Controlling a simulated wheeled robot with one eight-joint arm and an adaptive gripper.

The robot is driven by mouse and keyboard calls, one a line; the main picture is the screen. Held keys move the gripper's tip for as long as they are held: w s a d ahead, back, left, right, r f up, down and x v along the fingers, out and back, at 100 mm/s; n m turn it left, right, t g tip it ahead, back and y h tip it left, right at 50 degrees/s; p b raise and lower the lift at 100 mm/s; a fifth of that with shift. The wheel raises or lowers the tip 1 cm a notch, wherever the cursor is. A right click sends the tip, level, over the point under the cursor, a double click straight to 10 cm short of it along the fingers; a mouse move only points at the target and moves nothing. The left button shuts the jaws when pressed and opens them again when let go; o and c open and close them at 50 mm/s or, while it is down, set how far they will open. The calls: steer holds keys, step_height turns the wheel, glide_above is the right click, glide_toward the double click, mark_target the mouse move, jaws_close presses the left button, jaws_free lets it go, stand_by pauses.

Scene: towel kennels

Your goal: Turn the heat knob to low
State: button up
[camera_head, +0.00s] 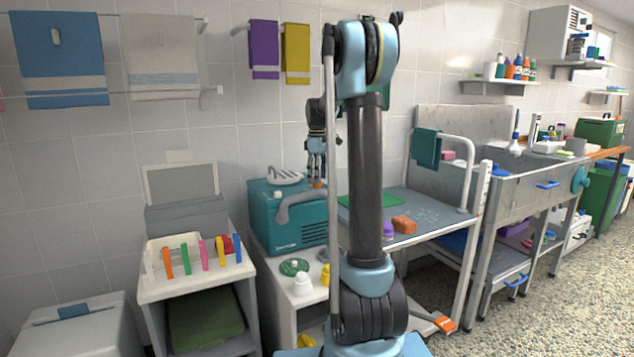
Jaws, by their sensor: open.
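A teal box-shaped machine (284,232), likely the dryer, stands on a white cabinet left of my arm. A grey hose or nozzle (300,203) runs across its front and top. My gripper (317,174) points down by the machine's upper right side, with its fingers apart. A small orange piece (317,184) shows right at the fingertips; I cannot tell whether it is a knob or part of the gripper, or whether they touch. No heat knob or its marks can be made out clearly. My arm hides the area right of the machine.
A white brush (284,178) lies on the machine. A rack of coloured clips (204,255) is at left.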

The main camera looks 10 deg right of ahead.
steer(key=shift+f, duration=0.85)
steer(key=c, duration=1.1)
